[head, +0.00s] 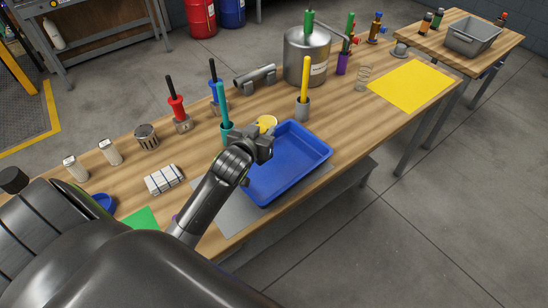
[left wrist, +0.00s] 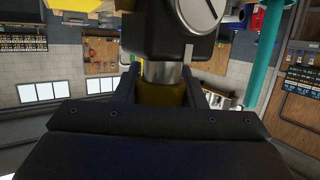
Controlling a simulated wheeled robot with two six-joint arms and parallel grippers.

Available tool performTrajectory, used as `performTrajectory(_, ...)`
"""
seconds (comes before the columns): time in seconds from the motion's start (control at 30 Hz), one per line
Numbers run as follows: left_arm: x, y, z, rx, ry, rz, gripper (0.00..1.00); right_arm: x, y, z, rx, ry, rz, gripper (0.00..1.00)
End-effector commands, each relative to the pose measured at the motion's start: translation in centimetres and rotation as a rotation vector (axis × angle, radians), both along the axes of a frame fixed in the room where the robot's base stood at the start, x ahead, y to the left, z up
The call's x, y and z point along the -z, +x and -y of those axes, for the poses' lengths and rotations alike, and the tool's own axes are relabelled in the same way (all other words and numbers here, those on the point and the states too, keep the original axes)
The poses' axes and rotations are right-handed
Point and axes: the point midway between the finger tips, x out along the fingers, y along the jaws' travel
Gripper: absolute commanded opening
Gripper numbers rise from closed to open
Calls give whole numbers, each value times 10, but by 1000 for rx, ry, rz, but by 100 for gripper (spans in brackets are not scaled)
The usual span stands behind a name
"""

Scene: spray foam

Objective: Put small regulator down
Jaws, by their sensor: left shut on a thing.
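My left gripper (head: 264,143) is over the left end of the blue tray (head: 318,158). In the left wrist view, its fingers (left wrist: 163,88) are shut around the brass-coloured stem of the small regulator (left wrist: 162,72). Above the stem are a silver collar, a dark body and part of a round pale gauge face. In the head view the gripper mostly hides the regulator. A round yellow piece (head: 266,122) shows just behind the gripper; I cannot tell if it belongs to the regulator. My right gripper is not in view.
A teal-handled tool (head: 222,103) stands close behind the gripper, and a yellow-handled one (head: 305,78) stands behind the tray. A large metal pot (head: 306,57) is farther back. The yellow mat (head: 411,85) at right is clear. The tray floor looks empty.

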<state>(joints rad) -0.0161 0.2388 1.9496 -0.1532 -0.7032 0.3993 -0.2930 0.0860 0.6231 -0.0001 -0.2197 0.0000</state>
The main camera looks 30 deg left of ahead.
Motion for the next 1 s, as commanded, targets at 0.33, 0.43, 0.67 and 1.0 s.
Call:
performTrajectory(0.33, 50, 0, 0, 1, 0, 0, 0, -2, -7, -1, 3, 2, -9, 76)
performTrajectory(0.43, 59, 0, 0, 0, -2, -1, 0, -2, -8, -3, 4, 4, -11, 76)
performTrajectory(0.67, 90, 0, 1, 2, -2, -1, 0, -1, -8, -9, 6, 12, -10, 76)
performTrajectory(1.0, 93, 0, 1, 2, -1, 2, 0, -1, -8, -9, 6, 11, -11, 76)
